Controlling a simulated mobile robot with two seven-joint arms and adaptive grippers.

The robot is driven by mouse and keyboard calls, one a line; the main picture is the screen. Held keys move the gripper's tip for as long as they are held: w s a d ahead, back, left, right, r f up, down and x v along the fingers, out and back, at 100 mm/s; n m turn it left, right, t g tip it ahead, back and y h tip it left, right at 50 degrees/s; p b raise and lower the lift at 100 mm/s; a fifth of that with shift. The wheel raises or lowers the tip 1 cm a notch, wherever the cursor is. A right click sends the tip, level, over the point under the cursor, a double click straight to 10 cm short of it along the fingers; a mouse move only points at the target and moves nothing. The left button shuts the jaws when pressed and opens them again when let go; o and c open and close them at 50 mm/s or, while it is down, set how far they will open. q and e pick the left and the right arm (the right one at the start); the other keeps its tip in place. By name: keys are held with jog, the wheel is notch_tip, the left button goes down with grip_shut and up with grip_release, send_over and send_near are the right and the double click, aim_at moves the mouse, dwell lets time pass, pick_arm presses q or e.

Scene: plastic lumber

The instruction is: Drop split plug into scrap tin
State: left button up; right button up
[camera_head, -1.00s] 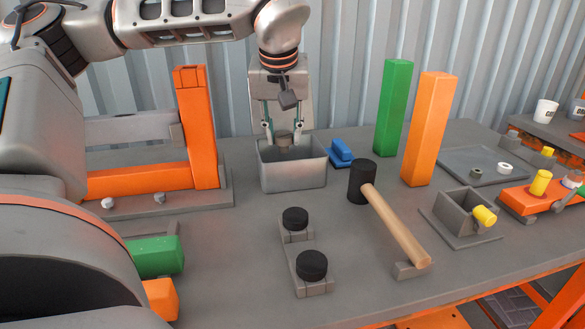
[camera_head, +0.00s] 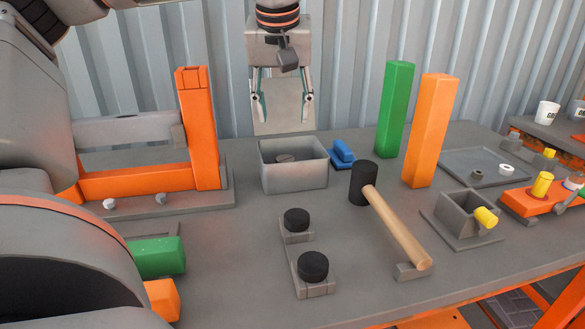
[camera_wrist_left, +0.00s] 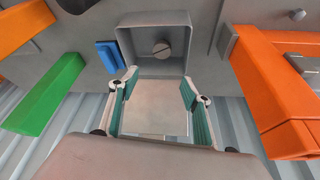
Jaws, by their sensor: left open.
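The split plug (camera_head: 285,158) is a small grey-brown round piece with a dark line across its top. It lies inside the scrap tin (camera_head: 294,178), an open grey box near the back of the bench. The left wrist view also shows the plug (camera_wrist_left: 161,50) on the floor of the tin (camera_wrist_left: 127,45). My left gripper (camera_head: 283,108) is open and empty, above and apart from the tin. Its spread fingers (camera_wrist_left: 158,92) also show in the left wrist view, with nothing between them. My right gripper is not in view.
A blue piece (camera_head: 342,155) lies just right of the tin. A black-headed mallet (camera_head: 395,227), a green post (camera_head: 394,110) and an orange post (camera_head: 430,130) stand further right. An orange frame (camera_head: 200,130) is at left. Two black discs (camera_head: 297,220) sit on grey stands in front.

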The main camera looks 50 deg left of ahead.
pick_arm(q)
jog(key=shift+v, duration=2.5)
